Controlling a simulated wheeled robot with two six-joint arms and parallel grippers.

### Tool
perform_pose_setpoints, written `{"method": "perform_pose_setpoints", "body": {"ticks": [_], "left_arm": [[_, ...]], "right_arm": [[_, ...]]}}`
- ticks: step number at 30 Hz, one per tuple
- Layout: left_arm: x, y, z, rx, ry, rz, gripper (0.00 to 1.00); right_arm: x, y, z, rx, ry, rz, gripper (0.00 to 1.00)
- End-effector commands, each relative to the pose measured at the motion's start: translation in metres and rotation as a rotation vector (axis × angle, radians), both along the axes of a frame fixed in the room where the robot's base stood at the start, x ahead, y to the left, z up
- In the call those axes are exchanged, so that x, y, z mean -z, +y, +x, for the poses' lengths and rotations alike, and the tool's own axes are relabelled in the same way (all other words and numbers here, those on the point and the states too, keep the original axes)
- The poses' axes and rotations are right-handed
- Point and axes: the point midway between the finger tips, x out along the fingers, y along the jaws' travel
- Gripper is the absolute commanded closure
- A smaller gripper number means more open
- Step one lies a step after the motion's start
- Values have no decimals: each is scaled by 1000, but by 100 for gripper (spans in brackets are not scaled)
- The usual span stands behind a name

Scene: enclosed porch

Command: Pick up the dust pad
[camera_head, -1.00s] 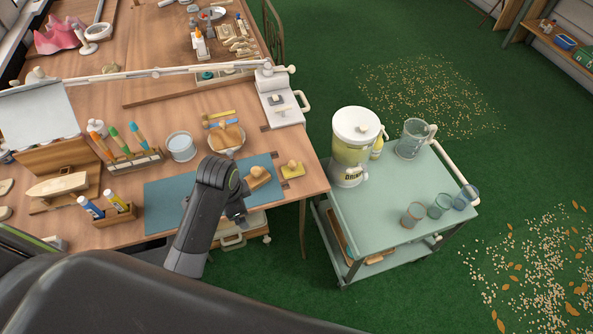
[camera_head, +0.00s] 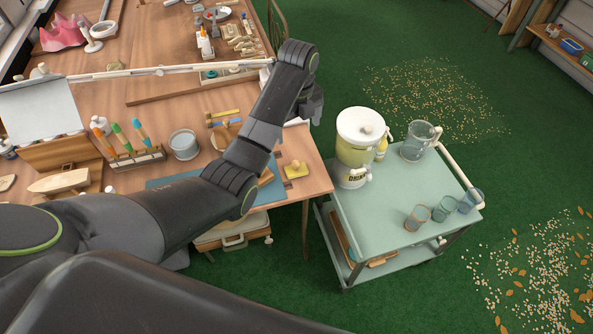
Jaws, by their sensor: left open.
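A yellow pad with a round wooden knob (camera_head: 296,170), which looks like the dust pad, lies near the right edge of the wooden workbench, just right of the blue mat. My left gripper (camera_head: 314,116) is open and empty, beyond the pad and above the bench's right edge. It is apart from the pad. My left arm crosses the bench and hides most of the blue mat (camera_head: 160,183) and most of a wooden block beside the pad. My right gripper is out of view.
A green cart (camera_head: 385,232) stands right of the bench with a drink dispenser (camera_head: 352,180), a pitcher (camera_head: 418,141) and several cups. A brush rack (camera_head: 138,160) and a metal tin (camera_head: 184,145) stand on the bench. Green floor lies beyond.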

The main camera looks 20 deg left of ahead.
Motion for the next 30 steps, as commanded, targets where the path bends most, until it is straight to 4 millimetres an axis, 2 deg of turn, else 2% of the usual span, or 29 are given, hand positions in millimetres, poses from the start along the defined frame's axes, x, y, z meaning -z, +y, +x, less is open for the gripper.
{"method": "perform_pose_setpoints", "body": {"ticks": [1,8,10,16,25,30], "left_arm": [[13,0,0,-1,0,0,8],[45,0,0,-3,-1,-1,8],[54,0,-2,-4,4,0,8],[93,0,-1,-4,2,-1,8],[118,1,-2,-4,1,1,8],[143,3,-5,-4,4,0,8]], "right_arm": [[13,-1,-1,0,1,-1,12],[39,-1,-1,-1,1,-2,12],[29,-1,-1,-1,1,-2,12],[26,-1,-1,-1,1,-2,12],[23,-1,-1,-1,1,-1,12],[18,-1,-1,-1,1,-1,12]]}}
